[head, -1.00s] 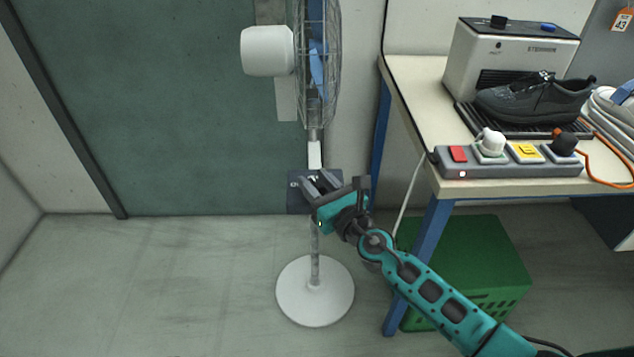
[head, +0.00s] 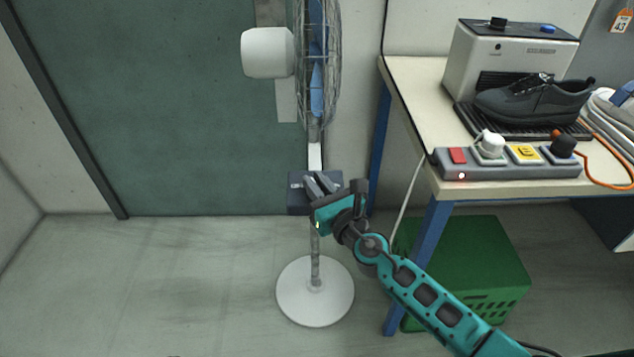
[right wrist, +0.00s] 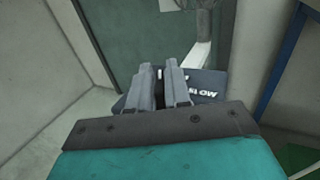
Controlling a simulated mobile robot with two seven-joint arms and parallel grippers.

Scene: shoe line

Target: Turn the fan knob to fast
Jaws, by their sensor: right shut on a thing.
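The fan (head: 318,100) stands on a pole with a round white base (head: 315,300), its white motor housing (head: 267,52) facing left. My left gripper is out of view.
A table on blue legs (head: 432,240) stands at the right. It holds a power strip (head: 510,170) with plugs, a grey machine (head: 510,58) and a dark shoe (head: 535,102). A green crate (head: 480,260) is below. The floor left of the fan is clear.

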